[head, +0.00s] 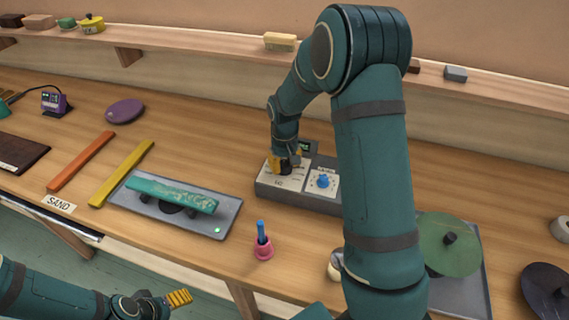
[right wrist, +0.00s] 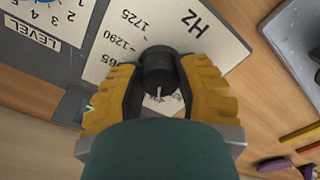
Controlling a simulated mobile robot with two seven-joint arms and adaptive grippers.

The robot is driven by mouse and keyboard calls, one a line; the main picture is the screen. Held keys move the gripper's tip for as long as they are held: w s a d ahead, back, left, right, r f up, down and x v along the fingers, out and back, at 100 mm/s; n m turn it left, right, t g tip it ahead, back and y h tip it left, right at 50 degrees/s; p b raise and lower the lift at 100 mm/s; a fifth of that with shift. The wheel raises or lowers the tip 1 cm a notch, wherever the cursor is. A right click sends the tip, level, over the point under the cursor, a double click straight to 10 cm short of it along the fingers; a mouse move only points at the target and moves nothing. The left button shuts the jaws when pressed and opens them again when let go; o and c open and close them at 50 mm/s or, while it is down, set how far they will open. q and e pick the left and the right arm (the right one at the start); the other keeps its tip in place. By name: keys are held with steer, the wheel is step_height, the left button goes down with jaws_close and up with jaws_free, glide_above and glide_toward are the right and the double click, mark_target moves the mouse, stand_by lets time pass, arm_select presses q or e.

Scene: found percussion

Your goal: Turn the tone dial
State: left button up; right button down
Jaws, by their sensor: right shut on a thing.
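The tone dial is a black knob (right wrist: 158,72) with a white pointer mark, on a pale plate (right wrist: 128,30) printed "Hz" with numbers such as 1725 and 1290. The plate is on a grey control box (head: 266,190) on the bench. My right gripper (right wrist: 160,85) has its yellow fingers on both sides of the knob, shut on it. In the head view my right gripper (head: 287,165) is over the box's left plate, largely hiding the knob. My left gripper (head: 180,297) is off the bench's front edge, away from the box; its finger gap is unclear.
A blue level knob (head: 323,181) is right of the tone dial. Left of the box, a teal bar (head: 172,193) lies over a grey tray (head: 225,214).

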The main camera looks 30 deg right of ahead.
mark_target(285, 163)
steer(key=shift+m, duration=0.4)
steer(key=shift+m+p, duration=0.85)
steer(key=shift+m, duration=1.55)
steer(key=c, duration=0.5)
jaws_free()
steer(key=shift+c, duration=0.2)
steer(key=shift+r, duration=0.15)
step_height(285, 163, up, 12)
